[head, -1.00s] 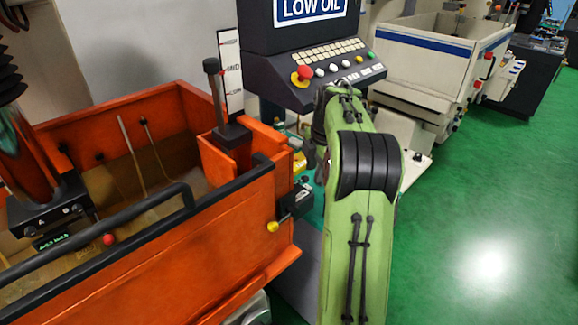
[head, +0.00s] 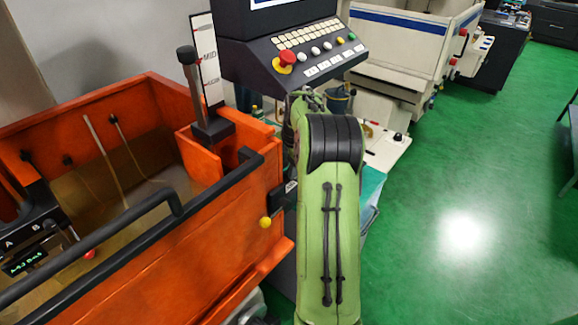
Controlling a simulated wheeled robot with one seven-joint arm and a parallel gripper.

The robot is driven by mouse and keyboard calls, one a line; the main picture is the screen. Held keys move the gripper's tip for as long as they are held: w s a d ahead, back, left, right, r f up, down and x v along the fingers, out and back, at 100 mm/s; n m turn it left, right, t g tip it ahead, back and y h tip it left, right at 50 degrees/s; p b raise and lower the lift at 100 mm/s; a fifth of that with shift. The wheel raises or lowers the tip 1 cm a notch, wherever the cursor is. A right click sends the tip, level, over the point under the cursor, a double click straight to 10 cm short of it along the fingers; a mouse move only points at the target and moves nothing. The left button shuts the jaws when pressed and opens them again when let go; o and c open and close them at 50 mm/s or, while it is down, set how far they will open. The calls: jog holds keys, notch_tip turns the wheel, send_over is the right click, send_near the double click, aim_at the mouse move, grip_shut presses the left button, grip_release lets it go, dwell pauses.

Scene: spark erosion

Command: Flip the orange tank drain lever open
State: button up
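The orange tank (head: 150,262) stands at the left with its top open and a black rail along its near edge. An upright black lever with a round black knob (head: 186,56) rises from a dark block at the tank's back right corner, beside a white scale marked MID (head: 207,55). A yellow knob (head: 265,222) sticks out from a black fitting (head: 284,197) on the tank's near right end. I cannot tell for certain which is the drain lever. My green arm reaches forward just right of the tank. My gripper is hidden beyond the arm.
A control console (head: 295,60) with a red emergency button (head: 286,58) stands behind my arm. A white machine (head: 400,50) with a blue stripe is farther back. The green floor (head: 460,180) to the right is clear. The tank wall is close to my arm's left.

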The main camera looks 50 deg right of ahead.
jog(key=shift+s+r, duration=0.1)
jog(key=shift+c, duration=0.5)
grip_shut()
jog(key=shift+s+a+m+b, duration=0.1)
jog(key=shift+s+m+b, duration=0.2)
jog(key=shift+m, duration=0.4)
jog(key=shift+s+a+m+b, duration=0.15)
jog(key=shift+m+b, duration=0.1)
jog(key=shift+m, duration=0.45)
jog(key=shift+s+a+m+g+h+b, duration=0.2)
jog(key=shift+s+m+h, duration=0.1)
jog(key=shift+m, duration=0.5)
jog(key=shift+s+a+m+g+h+b, duration=0.15)
jog(key=shift+s+m+h, duration=0.1)
jog(key=shift+m, duration=0.55)
